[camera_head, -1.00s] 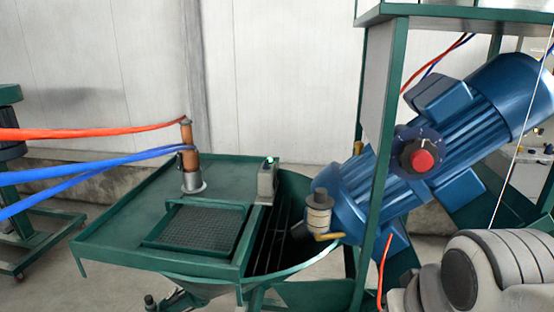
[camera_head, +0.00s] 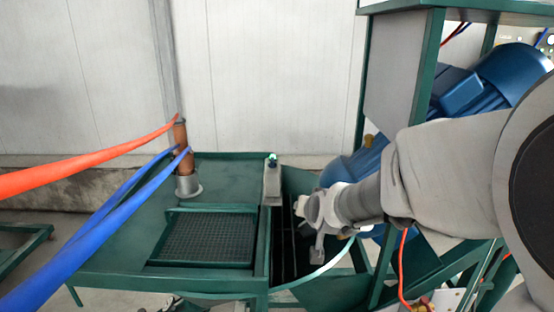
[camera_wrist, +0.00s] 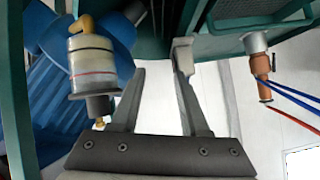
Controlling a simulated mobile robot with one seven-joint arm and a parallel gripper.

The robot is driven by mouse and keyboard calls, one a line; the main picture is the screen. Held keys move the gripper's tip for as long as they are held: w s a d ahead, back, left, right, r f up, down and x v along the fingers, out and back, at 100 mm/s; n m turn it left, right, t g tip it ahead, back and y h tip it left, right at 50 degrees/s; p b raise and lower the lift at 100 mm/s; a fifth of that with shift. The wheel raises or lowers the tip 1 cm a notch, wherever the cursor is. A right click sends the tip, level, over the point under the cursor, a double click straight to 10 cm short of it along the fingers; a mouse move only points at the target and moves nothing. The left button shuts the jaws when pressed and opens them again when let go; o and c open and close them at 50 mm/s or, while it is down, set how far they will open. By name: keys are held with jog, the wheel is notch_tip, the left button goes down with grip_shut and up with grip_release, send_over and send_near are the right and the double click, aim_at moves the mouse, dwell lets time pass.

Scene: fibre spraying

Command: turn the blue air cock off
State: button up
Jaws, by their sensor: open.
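I cannot make out a blue air cock for certain in either view. Two blue hoses (camera_head: 112,205) run to the side of an upright brown cylinder (camera_head: 181,135) in a metal socket on the green tank lid. The cylinder and the blue hoses (camera_wrist: 292,93) also show at the right of the wrist view. My gripper (camera_head: 312,222) is over the tank's open side, in front of the blue motor. In the wrist view my gripper (camera_wrist: 160,62) has its two fingers apart with nothing between them.
An orange hose (camera_head: 90,160) joins the cylinder's top. The green tank lid (camera_head: 115,250) has a grate (camera_head: 205,238). A blue motor (camera_head: 490,85) and green frame stand at right, partly behind my arm. A cup-like fitting (camera_wrist: 92,62) is left of my fingers.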

jog(key=w+a+f+t+h, duration=0.1)
jog(key=w+a+f+t, duration=0.15)
jog(key=w, duration=0.45)
jog(key=n+t, duration=0.2)
jog(key=t, duration=0.2)
send_near(272, 161)
jog(key=w+p, duration=0.2)
jog(key=w, duration=0.9)
jog(key=shift+w+f, duration=0.2)
jog(key=shift+w, duration=0.15)
grip_shut()
